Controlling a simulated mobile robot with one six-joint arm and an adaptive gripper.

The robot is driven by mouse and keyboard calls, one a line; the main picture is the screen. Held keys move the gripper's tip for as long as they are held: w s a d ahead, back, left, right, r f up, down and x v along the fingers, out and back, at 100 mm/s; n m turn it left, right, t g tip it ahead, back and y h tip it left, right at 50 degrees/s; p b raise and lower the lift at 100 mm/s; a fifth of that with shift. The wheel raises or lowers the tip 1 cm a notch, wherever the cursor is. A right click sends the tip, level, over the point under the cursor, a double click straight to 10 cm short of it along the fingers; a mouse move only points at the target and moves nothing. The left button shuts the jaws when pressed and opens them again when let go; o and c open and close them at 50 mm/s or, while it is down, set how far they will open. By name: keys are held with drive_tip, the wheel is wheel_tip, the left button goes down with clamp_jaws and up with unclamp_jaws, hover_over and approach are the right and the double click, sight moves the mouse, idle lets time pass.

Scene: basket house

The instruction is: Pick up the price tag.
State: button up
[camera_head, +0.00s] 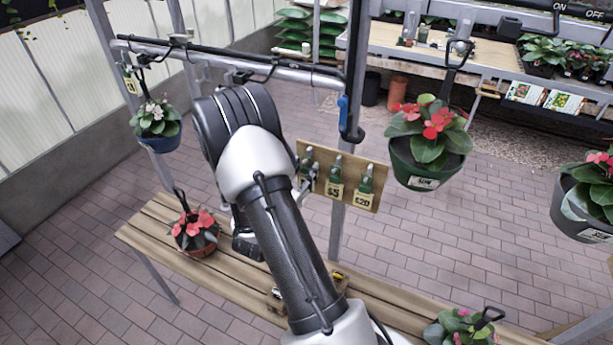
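A wooden board (380,185) hangs on the metal frame just right of my arm. Yellow price tags hang from green-topped holders on it: one tag reads $5 (335,192) and one reads $20 (362,198). A further holder at the board's left end is partly covered by my arm, and its tag is hard to make out. My arm rises from the bottom middle and bends at the upper left of the board. Dark parts of its far end show behind the forearm. I cannot make out my gripper's fingers or whether they hold anything.
A slatted wooden bench (190,265) runs below the board, with a red-flowered pot (195,235) on it. Hanging pots flank the board: a blue one (160,138) at left and a green one (425,170) at right. Open brick floor (460,230) lies beyond.

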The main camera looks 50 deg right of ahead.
drive_tip(key=c, duration=0.5)
